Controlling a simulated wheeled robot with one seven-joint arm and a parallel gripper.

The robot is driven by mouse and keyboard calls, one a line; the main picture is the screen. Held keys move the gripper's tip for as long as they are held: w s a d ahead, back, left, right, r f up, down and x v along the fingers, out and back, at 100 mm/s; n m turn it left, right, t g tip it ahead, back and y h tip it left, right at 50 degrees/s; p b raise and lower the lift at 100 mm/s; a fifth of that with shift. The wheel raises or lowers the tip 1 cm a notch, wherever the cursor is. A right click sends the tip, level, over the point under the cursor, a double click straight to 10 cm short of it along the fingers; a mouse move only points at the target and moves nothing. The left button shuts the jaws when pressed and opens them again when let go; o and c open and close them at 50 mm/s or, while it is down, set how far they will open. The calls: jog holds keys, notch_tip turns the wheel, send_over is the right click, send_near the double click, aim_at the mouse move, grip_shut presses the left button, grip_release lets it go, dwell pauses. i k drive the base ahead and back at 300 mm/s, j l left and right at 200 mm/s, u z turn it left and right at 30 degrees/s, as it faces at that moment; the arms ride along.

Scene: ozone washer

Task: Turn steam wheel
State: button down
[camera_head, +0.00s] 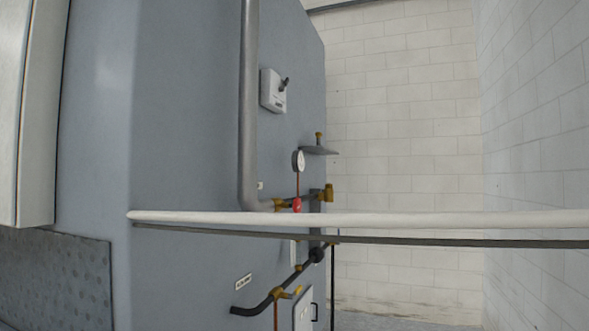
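A small red knob (297,204) sits on the pipework of the blue-grey washer (190,130), just below a round white gauge (299,161). A dark round fitting (317,255) sits lower on the pipes, below a long white bar. I cannot tell which of these, if either, is the steam wheel. Both are small and seen at a steep angle. Brass fittings (328,194) stand beside the red knob. My gripper is not in view, and nothing is seen touching the pipes.
A long white bar (400,219) with a dark underside crosses in front of the pipes and hides part of them. A thick grey pipe (248,100) runs down the washer. A white control box (272,90) is above. A white block wall (405,130) closes the back.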

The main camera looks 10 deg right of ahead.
aim_at(297, 205)
jog(key=i+l+u, duration=0.3)
jog(key=i+l, duration=0.15)
jog(key=l, duration=0.25)
jog(key=i+l+u, duration=0.15)
jog(key=l, duration=0.2)
jog(key=i+l+u, duration=0.15)
jog(key=l, duration=0.25)
jog(key=i+l+u, duration=0.15)
jog(key=l, duration=0.3)
jog(key=i+l+u, duration=0.3)
jog(key=i+l, duration=0.15)
jog(key=l, duration=0.2)
jog(key=k+j+u, duration=0.1)
jog(key=j, duration=0.25)
jog(key=k+j, duration=0.3)
jog(key=k+j+u, duration=0.15)
jog(key=j, duration=0.3)
jog(key=k+j+u, duration=0.1)
jog(key=j, duration=0.25)
jog(key=k, duration=0.1)
